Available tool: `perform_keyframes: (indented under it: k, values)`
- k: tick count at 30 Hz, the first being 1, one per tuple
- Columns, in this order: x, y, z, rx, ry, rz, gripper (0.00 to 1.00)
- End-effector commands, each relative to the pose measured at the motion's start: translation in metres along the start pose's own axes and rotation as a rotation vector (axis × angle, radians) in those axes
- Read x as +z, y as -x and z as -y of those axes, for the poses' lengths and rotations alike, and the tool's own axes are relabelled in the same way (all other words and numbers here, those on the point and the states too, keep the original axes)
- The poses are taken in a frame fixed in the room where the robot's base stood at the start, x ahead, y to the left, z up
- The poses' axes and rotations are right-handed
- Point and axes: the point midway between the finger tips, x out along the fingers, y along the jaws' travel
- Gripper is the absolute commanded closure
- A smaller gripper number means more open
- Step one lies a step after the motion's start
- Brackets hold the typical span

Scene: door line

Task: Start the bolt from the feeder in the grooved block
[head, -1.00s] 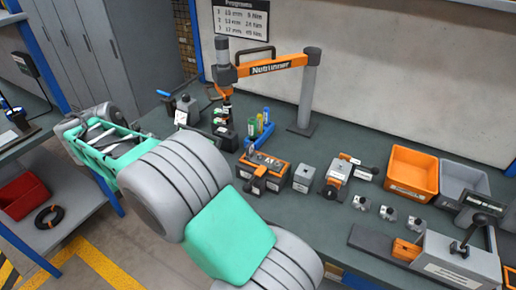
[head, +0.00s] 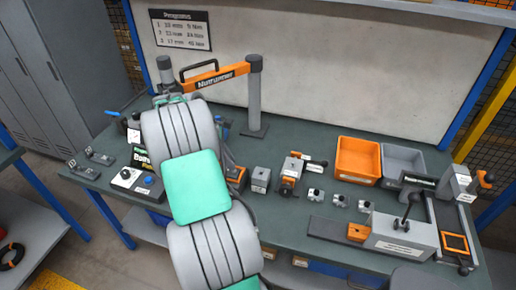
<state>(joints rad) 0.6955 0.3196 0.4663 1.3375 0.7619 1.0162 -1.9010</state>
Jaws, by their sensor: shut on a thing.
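My arm rises through the middle of the head view, and its end is hidden behind its own grey links, so my gripper and anything in it cannot be seen. A dark box with a partly covered label that seems to start "Bolt" (head: 141,158), likely the feeder, stands at the left of the bench, just left of my arm. No bolt can be made out. A small grey block (head: 260,180) stands right of my arm. Beside it is a grey-and-orange clamp fixture (head: 289,176). I cannot tell which block has the groove.
The Nutrunner arm (head: 214,77) stands on its post (head: 254,95) behind my arm. A control box (head: 137,184) sits at the front left. An orange bin (head: 357,158) and a grey bin (head: 403,160) are at right, behind several small metal pieces (head: 339,201) and a long fixture (head: 400,240).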

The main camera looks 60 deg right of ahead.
Motion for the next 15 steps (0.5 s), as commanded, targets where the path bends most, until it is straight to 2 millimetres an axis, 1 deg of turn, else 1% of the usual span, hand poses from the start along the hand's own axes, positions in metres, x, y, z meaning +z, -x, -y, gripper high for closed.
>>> perform_keyframes:
  k: [1, 3, 6, 9, 15]
  values:
    - [0.030, -0.007, -0.006, 0.006, 0.019, 0.000, 1.00]
    - [0.058, -0.021, -0.014, 0.024, 0.060, 0.000, 1.00]
    - [0.086, -0.034, -0.020, 0.040, 0.098, -0.001, 1.00]
    - [0.097, -0.041, -0.022, 0.048, 0.119, -0.002, 1.00]
    - [0.094, -0.051, -0.022, 0.050, 0.124, -0.001, 1.00]
